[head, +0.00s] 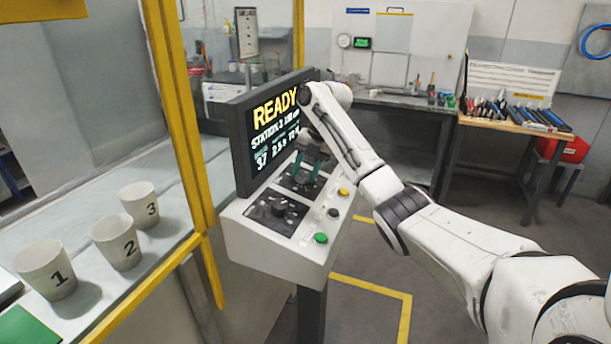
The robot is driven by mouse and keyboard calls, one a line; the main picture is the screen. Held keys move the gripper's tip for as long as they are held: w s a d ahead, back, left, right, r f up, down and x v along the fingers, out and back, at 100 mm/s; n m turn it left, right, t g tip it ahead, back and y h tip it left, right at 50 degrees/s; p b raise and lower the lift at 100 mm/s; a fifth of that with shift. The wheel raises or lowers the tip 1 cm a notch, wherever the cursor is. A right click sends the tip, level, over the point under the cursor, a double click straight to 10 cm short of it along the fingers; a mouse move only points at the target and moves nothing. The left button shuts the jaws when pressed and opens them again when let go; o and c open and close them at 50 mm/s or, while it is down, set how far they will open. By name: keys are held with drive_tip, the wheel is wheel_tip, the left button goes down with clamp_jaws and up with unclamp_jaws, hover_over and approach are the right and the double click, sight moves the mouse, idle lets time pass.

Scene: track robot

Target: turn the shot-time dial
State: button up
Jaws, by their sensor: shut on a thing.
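A grey-white control console (268,256) stands left of centre, with a dark screen (268,120) reading READY. Its sloped top has two black dial plates. The near dial (278,208) is uncovered, with nothing touching it. My gripper (304,178) reaches down from above onto the far dial (301,177), its teal fingers on either side of the dark knob and shut on it. The gripper body and fingers partly hide this knob. The labels at the dials are too small to read, so I cannot tell by text which is the shot-time dial.
A green button (321,238), a black button (333,213) and a yellow button (343,192) line the console's right edge. A yellow post (172,100) stands close on the left. Cups numbered 1 (45,272), 2 (116,243) and 3 (139,206) stand behind it.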

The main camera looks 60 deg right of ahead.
drive_tip(key=shift+n+g+b, duration=0.3)
drive_tip(key=shift+n+b, duration=0.5)
drive_tip(key=shift+n, duration=1.5)
drive_tip(key=o, duration=1.1)
drive_tip(key=shift+c, duration=0.2)
drive_tip(key=shift+r, duration=0.1)
drive_tip(key=p+v, duration=0.1)
drive_tip(key=v, duration=0.9)
drive_tip(key=shift+r, duration=0.35)
